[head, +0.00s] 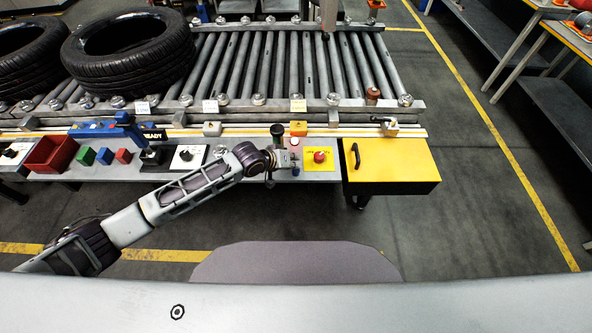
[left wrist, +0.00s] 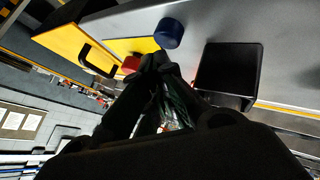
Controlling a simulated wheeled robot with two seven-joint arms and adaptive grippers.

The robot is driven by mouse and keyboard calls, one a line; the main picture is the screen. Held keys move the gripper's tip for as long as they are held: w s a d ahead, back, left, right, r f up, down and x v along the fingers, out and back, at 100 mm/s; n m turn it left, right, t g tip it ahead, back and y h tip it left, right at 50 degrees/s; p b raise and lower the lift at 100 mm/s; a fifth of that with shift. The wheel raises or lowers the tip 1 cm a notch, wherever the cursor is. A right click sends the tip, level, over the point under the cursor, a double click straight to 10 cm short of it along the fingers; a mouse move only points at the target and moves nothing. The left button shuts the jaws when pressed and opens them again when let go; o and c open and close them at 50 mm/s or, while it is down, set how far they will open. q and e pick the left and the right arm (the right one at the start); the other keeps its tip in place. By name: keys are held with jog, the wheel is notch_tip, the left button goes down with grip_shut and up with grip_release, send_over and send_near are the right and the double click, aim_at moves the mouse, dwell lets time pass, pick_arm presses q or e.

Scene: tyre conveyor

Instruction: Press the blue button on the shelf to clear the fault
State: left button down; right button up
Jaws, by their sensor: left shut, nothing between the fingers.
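The blue button (left wrist: 169,33) is a round cap on the grey shelf (left wrist: 212,18) in the left wrist view. In the head view it is a small blue spot (head: 295,172), partly hidden by my left gripper. My left gripper (head: 281,174) is over the shelf, just left of the button. Its fingers (left wrist: 155,61) are shut and empty, with the tips close to the blue button's edge. I cannot tell whether they touch it. My right gripper is not in view.
A red mushroom button (head: 319,157) on a yellow plate is right of the gripper. A yellow box (head: 395,165) with a black handle stands further right. Tyres (head: 130,50) lie on the roller conveyor behind.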

pick_arm(q)
jog(key=shift+f, duration=0.3)
jog(key=shift+f, duration=0.3)
dwell(0.8)
jog(key=shift+f, duration=0.25)
dwell(0.6)
jog(key=shift+r, duration=0.1)
jog(key=shift+r+p, duration=0.75)
jog(key=shift+p, duration=0.3)
jog(key=shift+r, duration=0.1)
jog(key=shift+r+p, duration=2.55)
jog(key=shift+p, duration=0.2)
